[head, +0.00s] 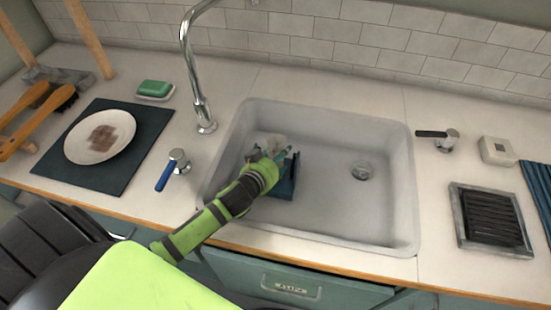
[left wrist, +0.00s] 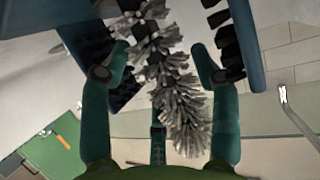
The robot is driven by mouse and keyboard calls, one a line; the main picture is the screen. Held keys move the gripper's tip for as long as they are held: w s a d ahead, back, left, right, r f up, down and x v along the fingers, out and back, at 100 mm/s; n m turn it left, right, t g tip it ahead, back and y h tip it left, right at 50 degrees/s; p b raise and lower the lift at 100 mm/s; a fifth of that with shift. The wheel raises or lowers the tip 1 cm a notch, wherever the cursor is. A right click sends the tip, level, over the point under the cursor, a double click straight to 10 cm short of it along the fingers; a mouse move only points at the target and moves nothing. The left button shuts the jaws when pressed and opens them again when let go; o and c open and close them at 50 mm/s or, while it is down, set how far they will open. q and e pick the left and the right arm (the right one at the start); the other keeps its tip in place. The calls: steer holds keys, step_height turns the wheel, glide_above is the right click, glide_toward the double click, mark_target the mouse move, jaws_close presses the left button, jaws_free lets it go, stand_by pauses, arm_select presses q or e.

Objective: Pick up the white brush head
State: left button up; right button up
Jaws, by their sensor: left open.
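The white brush head (left wrist: 178,85), a shaggy strip of grey-white bristle tufts, shows in the middle of the left wrist view. In the head view a pale patch that looks like it (head: 271,139) shows in the left part of the sink, partly hidden by my gripper. My left gripper (head: 281,156) reaches into the sink there. In the left wrist view its teal fingers (left wrist: 160,75) are apart, on either side of the bristles; I cannot tell whether they touch them. My right gripper is not in view.
A dark blue holder (head: 285,183) with black bristles (left wrist: 228,45) stands in the sink (head: 330,215) close to the gripper. The sink's right side is clear around the drain (head: 361,172).

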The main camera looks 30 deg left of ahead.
arm_select(q)
steer(key=c, duration=1)
